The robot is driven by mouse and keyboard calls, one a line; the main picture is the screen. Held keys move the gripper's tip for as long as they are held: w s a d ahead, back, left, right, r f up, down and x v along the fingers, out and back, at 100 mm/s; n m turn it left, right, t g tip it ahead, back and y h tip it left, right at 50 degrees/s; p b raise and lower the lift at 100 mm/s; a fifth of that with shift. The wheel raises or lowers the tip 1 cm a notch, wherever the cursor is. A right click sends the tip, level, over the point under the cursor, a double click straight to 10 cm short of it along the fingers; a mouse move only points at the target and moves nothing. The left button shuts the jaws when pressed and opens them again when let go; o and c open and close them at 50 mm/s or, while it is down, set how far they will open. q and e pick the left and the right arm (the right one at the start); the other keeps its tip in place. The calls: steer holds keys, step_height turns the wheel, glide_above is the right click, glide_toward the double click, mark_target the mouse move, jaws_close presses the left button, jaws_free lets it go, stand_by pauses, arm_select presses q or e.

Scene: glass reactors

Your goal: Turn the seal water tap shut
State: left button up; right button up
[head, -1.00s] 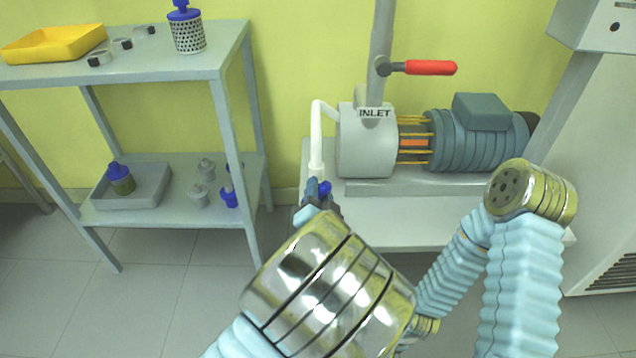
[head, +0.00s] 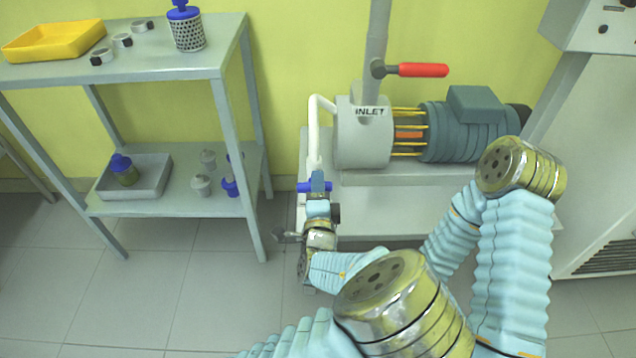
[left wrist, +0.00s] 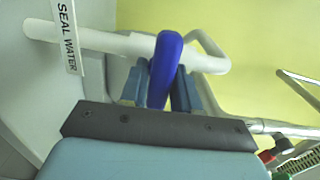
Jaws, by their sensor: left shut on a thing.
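The seal water tap has a blue lever handle (head: 304,187) at the lower end of a thin white pipe (head: 314,135), left of the pump. In the head view the handle lies crosswise to the pipe. My left gripper (head: 318,182) is shut on it near its middle. In the left wrist view the blue handle (left wrist: 166,62) stands between the fingers (left wrist: 160,88) and crosses the white pipe (left wrist: 115,44). A "SEAL WATER" label (left wrist: 67,38) hangs by that pipe. The tap body is mostly hidden. My right gripper is not in view.
The grey pump (head: 365,145) marked "INLET" stands on a bench (head: 400,200) with its motor (head: 470,130). A red-handled lever (head: 420,70) sits above it. A grey shelf (head: 150,68) with lab items stands left. A white cabinet (head: 600,170) stands right.

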arm_select(q)
steer(key=shift+f+m, duration=0.1)
steer(key=shift+m, duration=0.3)
steer(key=o, duration=0.9)
